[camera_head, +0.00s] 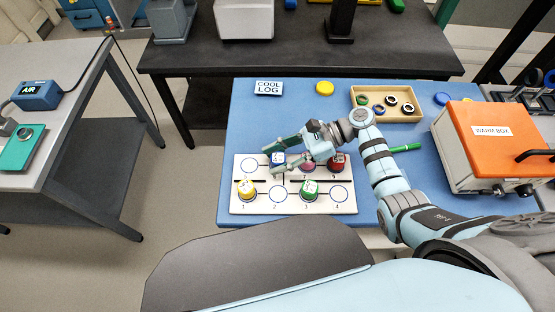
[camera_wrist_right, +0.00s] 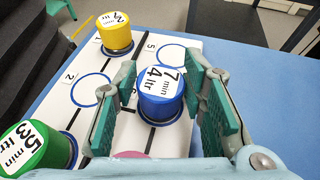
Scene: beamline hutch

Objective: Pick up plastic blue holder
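The blue holder (camera_head: 278,161) stands upright on the white numbered board (camera_head: 262,206), in its back row. In the right wrist view the blue holder (camera_wrist_right: 160,95) has a white label on top reading 7 min 4 ltr. My right gripper (camera_head: 270,159) reaches over the board from the right, its green-padded fingers on either side of the blue holder. In the right wrist view the fingers of my right gripper (camera_wrist_right: 163,85) are spread, with a gap beside the holder at the right pad. My left gripper is not in view.
A yellow holder (camera_head: 247,188), a green holder (camera_head: 309,191) and a red holder (camera_head: 337,164) stand on the same board. A tray of rings (camera_head: 413,121) and an orange-lidded warm box (camera_head: 490,128) lie to the right. A COOL LOG sign (camera_head: 269,87) is behind.

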